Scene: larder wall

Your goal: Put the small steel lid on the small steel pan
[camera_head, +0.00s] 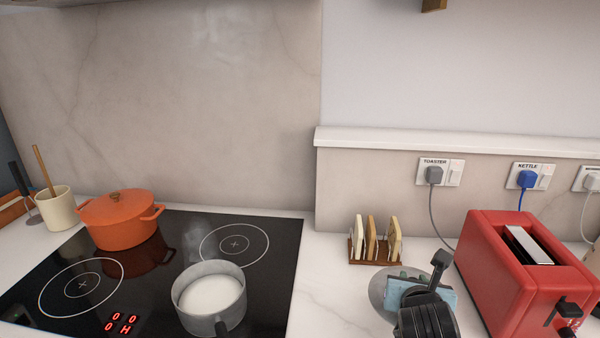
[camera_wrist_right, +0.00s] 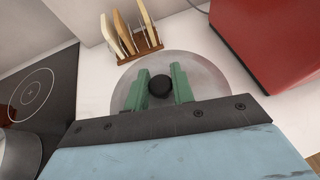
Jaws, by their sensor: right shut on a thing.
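The small steel pan (camera_head: 238,306) stands open on the black hob, with white liquid inside and its dark handle towards me. Part of it also shows at the left edge of the right wrist view (camera_wrist_right: 18,158). The small steel lid (camera_head: 379,290) is right of the hob, in front of the toast rack; in the wrist view it is a pale disc (camera_wrist_right: 205,72) with a black knob (camera_wrist_right: 161,87). My right gripper (camera_wrist_right: 161,88) is over the lid, its green fingers shut on the knob. Whether the lid touches the worktop is unclear. My left gripper is not in view.
A red toaster (camera_head: 500,275) stands close right of the lid. A toast rack (camera_head: 374,250) with slices is just behind it. An orange pot (camera_head: 118,228) sits at the hob's back left, near a utensil crock (camera_head: 58,209). Worktop between hob and lid (camera_head: 325,305) is clear.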

